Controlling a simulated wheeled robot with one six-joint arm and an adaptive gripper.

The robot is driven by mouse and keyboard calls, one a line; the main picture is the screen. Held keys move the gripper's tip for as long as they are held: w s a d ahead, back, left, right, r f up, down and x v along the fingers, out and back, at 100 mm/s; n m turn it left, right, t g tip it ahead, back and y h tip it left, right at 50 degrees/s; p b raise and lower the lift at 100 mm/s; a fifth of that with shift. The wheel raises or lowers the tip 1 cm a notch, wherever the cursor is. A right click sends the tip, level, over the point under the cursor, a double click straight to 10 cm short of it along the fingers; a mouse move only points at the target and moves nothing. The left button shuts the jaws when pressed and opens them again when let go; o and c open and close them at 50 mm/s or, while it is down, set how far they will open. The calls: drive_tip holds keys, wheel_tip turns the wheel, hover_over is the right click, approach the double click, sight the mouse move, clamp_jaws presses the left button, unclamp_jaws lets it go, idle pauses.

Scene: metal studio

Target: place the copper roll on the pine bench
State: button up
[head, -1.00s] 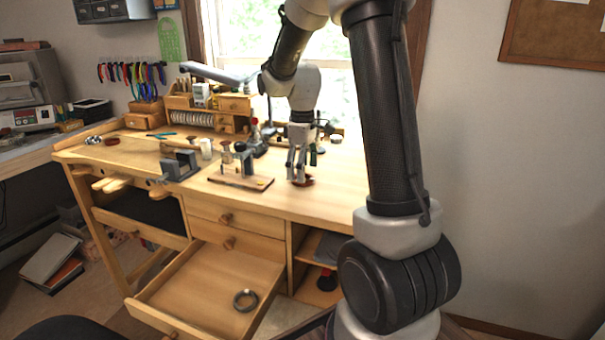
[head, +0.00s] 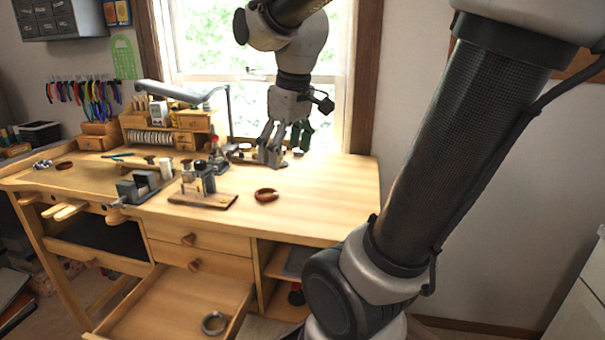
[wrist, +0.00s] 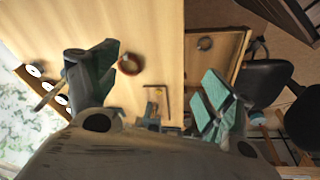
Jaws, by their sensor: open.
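The copper roll (head: 266,195) lies flat on the bare top of the pine bench (head: 325,185), right of a small wooden board with tools. It also shows in the wrist view (wrist: 131,64), beside the left finger and touching neither finger. My gripper (head: 272,160) is open and empty. In the head view it appears above and behind the roll, clear of it. In the wrist view its teal-padded fingers (wrist: 155,88) are spread wide apart.
A tool board (head: 203,200) and a small grey vise (head: 140,187) stand left of the roll. Another reddish roll (head: 64,165) lies at the bench's far left. An open drawer (head: 170,305) holds a grey ring (head: 215,323). The bench's right end is clear.

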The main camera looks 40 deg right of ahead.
drive_tip(key=s+a+f+m+t, duration=0.1)
drive_tip(key=s+f+m, duration=0.1)
drive_tip(key=s, duration=0.6)
drive_tip(key=shift+s+f+m+t, duration=0.35)
drive_tip(key=shift+m+t, duration=0.05)
drive_tip(key=shift+m, duration=0.1)
drive_tip(key=shift+a, duration=0.1)
idle(0.4)
